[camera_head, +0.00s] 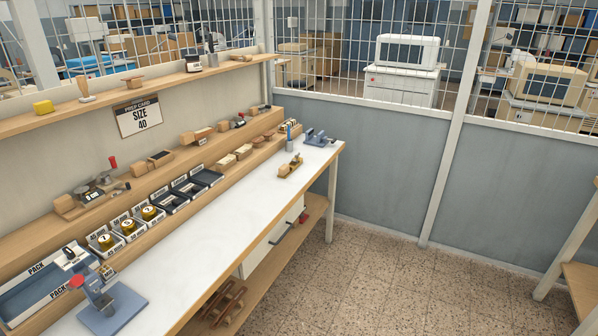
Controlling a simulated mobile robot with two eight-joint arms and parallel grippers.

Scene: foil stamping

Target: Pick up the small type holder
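I cannot tell for sure which piece is the small type holder. A small wooden holder-like piece (290,166) with a brass-coloured part lies on the white worktop near its far end. Several other wooden-handled tools rest on the stepped ledge behind, among them a longer one (197,136), a dark-topped one (160,158) and small blocks (225,162). Neither of my grippers shows in the head view, and nothing is seen touching these pieces.
The white worktop (205,236) is mostly clear in the middle. A blue-grey press (112,306) stands at the near left, a blue clamp-like device (318,137) at the far end. Labelled trays with gold rolls (128,228) and black trays (188,190) line the ledge. Open floor lies right.

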